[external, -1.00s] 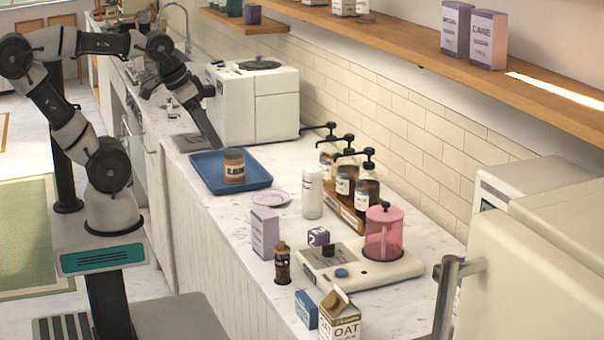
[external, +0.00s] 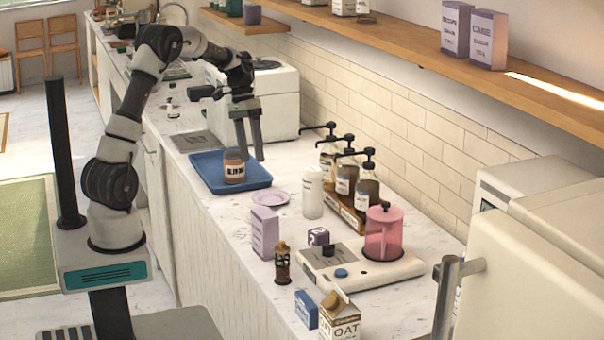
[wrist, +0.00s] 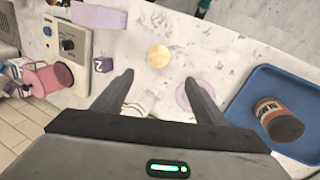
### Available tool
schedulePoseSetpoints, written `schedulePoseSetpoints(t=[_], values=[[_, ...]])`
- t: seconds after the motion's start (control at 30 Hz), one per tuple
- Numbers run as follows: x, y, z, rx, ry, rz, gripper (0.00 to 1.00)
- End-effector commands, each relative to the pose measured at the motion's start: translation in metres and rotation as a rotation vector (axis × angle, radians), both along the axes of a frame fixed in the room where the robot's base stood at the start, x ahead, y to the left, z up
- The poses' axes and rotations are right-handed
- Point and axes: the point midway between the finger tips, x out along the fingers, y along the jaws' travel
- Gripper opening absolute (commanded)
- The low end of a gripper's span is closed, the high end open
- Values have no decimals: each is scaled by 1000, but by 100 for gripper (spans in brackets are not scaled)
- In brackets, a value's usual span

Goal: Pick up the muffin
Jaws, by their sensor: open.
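A round, pale golden top (wrist: 158,55), which looks like the muffin, sits on the counter in the wrist view. It lies beyond my fingertips, roughly centred between them and apart from them. I cannot make it out in the external view. My gripper (external: 250,158) is open and empty, pointing down above the counter by the blue tray. In the wrist view my gripper (wrist: 159,77) has its fingers spread wide with bare counter between the tips.
The blue tray (external: 205,170) holds an orange-brown jar (external: 234,172). A lilac plate (external: 287,199), white bottle (external: 312,192), lilac box (external: 265,232), and purple cube (external: 318,237) stand nearby. Pump bottles (external: 368,185) line the wall. Counter around the golden top is clear.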

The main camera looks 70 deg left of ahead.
Motion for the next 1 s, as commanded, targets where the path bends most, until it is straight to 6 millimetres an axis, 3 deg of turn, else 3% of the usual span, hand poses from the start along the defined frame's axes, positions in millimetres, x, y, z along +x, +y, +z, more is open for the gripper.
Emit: schedulePoseSetpoints(t=[0.43,0.77,1.0], values=[[3,-29,-88,-3,5,-3,66],[5,-38,-116,-2,3,0,66],[5,-50,-149,-2,3,-2,66]])
